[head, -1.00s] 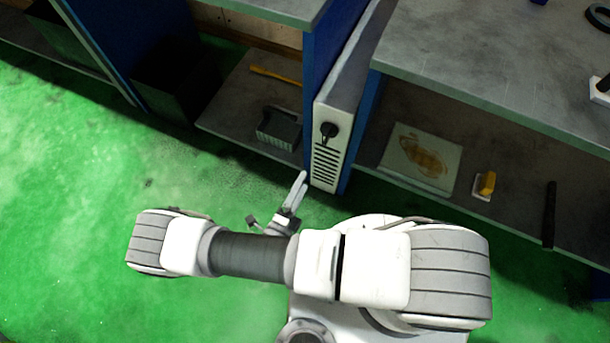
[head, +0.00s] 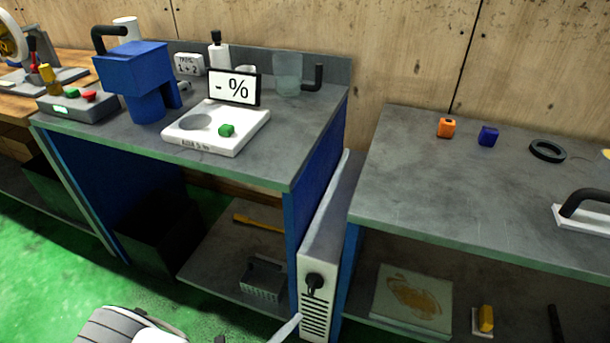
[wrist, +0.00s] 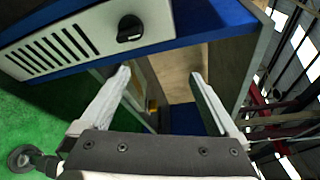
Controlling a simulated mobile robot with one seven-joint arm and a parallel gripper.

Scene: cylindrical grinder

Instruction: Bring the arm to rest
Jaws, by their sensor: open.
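My gripper (wrist: 160,88) is open in the wrist view, its two pale fingers spread apart with nothing between them. A white vented panel with a black knob (wrist: 130,28) lies beyond the fingers at the upper left of that view. In the head view, the lower edge shows part of my arm and one pale fingertip (head: 285,329), just left of the vented panel (head: 315,290). I cannot tell the exact gap between finger and panel.
A grey bench (head: 262,165) carries a blue machine (head: 135,75), a white scale (head: 190,140) with a green cube, and a control box. The right bench (head: 420,210) holds an orange cube, a blue cube and a black ring. Green floor (head: 40,290) is open at left.

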